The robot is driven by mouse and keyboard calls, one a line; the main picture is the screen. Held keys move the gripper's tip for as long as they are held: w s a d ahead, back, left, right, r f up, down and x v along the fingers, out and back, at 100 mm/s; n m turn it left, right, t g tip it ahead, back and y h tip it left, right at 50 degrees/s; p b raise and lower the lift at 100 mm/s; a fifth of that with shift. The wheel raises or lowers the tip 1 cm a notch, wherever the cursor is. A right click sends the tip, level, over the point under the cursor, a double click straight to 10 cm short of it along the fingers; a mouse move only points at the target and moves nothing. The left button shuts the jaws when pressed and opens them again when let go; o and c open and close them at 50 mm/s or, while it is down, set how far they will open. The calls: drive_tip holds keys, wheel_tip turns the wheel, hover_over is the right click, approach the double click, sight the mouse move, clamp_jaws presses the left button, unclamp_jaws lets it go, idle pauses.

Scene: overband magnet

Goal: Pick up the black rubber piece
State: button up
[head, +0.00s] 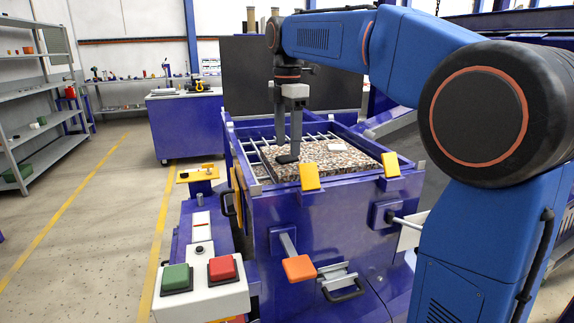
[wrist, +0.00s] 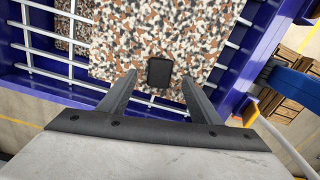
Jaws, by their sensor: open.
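The black rubber piece (wrist: 159,72) is a small dark square with rounded corners. In the wrist view it lies on a speckled brown, white and black slab or bed of chips (wrist: 150,35), near its lower edge. My gripper (wrist: 158,80) is open, with one finger on each side of the piece and a gap to both. In the head view my gripper (head: 289,150) points straight down, and the black rubber piece (head: 286,159) shows at its fingertips. Whether the fingers touch the slab is hard to tell.
The speckled bed sits in a blue bin (head: 330,215) with a metal grid (head: 250,152) around it. A pale flat piece (head: 337,147) lies on the bed to the right. Yellow blocks (head: 309,176) stand on the bin's front rim. A button box (head: 200,285) stands in front.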

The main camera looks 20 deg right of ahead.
sight(287, 157)
drive_tip(key=shift+f, duration=2.75)
drive_tip(key=c, duration=1.2)
